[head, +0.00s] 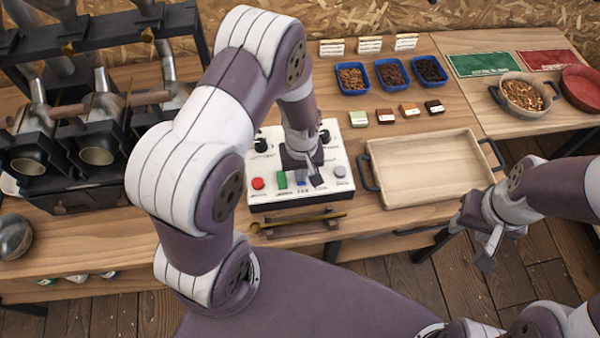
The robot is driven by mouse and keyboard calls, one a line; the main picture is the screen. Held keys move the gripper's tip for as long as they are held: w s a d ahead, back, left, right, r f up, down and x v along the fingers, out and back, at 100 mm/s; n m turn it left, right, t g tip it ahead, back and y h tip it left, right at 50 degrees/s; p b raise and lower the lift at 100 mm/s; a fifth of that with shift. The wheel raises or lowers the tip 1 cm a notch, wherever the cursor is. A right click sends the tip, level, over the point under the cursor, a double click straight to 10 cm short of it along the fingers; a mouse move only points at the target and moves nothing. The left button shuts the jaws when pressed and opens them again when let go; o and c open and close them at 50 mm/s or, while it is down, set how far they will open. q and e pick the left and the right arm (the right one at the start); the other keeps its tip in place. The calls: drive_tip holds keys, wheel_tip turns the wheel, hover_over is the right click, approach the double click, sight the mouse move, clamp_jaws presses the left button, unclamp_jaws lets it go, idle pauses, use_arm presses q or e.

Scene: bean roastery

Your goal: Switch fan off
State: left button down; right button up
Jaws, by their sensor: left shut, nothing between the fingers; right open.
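A white control panel (262,205) stands on the wooden bench. It carries black knobs, a red button (258,183), a green switch (282,179), a blue switch (300,182) and a grey button (340,171). Lettering that looks like "FAN" sits below the blue switch. My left gripper (308,180) is shut and empty, pointing down over the panel at the blue switch. It partly covers the switch, so I cannot tell whether they touch or which way the switch is set. My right gripper (470,244) is open and empty, off the bench's front edge at the right.
An empty wooden tray (425,165) with dark handles lies right of the panel. Blue bean trays (352,78) and small coloured boxes stand behind. A wooden holder with a stick (300,222) lies in front of the panel. Roaster drums (97,150) stand at the left.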

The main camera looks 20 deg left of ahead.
use_arm(q)
drive_tip(key=shift+f+b, duration=0.55)
drive_tip(key=shift+f, duration=0.25)
wheel_tip(320, 180, up, 7)
drive_tip(key=p, duration=0.6)
drive_tip(key=shift+r+p, duration=0.15)
drive_tip(key=shift+p, duration=0.2)
